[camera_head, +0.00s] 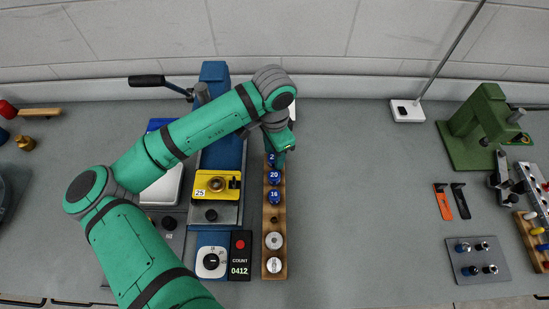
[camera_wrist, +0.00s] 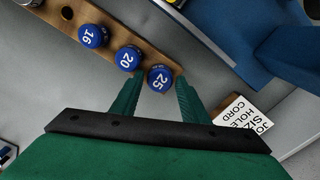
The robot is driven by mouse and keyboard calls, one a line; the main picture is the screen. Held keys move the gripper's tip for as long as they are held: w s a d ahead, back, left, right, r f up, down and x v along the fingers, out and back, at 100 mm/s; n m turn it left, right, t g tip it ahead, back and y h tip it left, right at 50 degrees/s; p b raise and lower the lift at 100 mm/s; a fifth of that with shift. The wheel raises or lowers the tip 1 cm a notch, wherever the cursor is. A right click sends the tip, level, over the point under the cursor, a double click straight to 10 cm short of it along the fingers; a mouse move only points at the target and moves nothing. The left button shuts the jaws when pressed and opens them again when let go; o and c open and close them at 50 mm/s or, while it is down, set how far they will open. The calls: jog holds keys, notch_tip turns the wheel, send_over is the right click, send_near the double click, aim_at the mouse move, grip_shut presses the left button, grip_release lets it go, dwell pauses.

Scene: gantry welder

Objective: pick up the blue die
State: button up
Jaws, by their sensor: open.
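Three blue round dies with white numbers stand in a row on a wooden rack (camera_head: 282,210). In the wrist view they read 25 (camera_wrist: 160,79), 20 (camera_wrist: 128,58) and 16 (camera_wrist: 93,36). In the head view, the 20 die (camera_head: 274,178) and 16 die (camera_head: 274,196) are clear, while the 25 die (camera_head: 271,157) is partly hidden by my gripper (camera_head: 280,158). In the wrist view, my gripper (camera_wrist: 158,80) is open, with one finger on each side of the 25 die. Whether the fingers touch it I cannot tell.
The blue press (camera_head: 225,150), with a yellow block (camera_head: 217,185) marked 25, stands left of the rack. A counter (camera_head: 240,255) reading 0412 sits close to the rack's front end. A white printed card (camera_wrist: 242,113) lies near the right finger.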

grip_shut()
jog(key=c, duration=1)
grip_release()
jog(key=shift+r, duration=0.5)
notch_tip(320, 180, up, 2)
jog(key=shift+r, duration=0.15)
jog(key=s+r, duration=0.4)
jog(key=shift+a+r, duration=0.2)
jog(key=shift+r, duration=0.2)
jog(key=s+r, duration=0.1)
jog(key=s, duration=0.2)
jog(key=s+r, duration=0.2)
jog(key=s, duration=0.1)
jog(key=s+r, duration=0.2)
jog(key=s, duration=0.2)
jog(key=shift+a, duration=0.35)
